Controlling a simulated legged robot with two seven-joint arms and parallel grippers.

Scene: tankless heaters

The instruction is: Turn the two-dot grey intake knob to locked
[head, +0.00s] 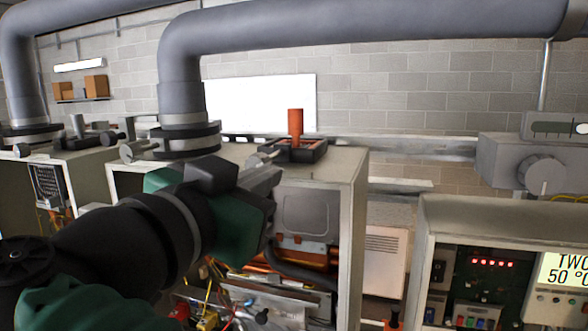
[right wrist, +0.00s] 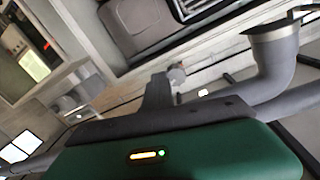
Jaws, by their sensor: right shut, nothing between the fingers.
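A round grey knob (head: 541,175) with a light pointer line sits on the front of a grey box at the right, above the heater with the "TWO" display (head: 566,272). I cannot make out dots on it.
An orange knob (head: 295,123) stands in a dark mount on the middle heater (head: 345,165). A short grey knob (head: 76,125) is on the left heater. Large grey pipes (head: 360,25) run overhead. A gap separates the middle and right heaters.

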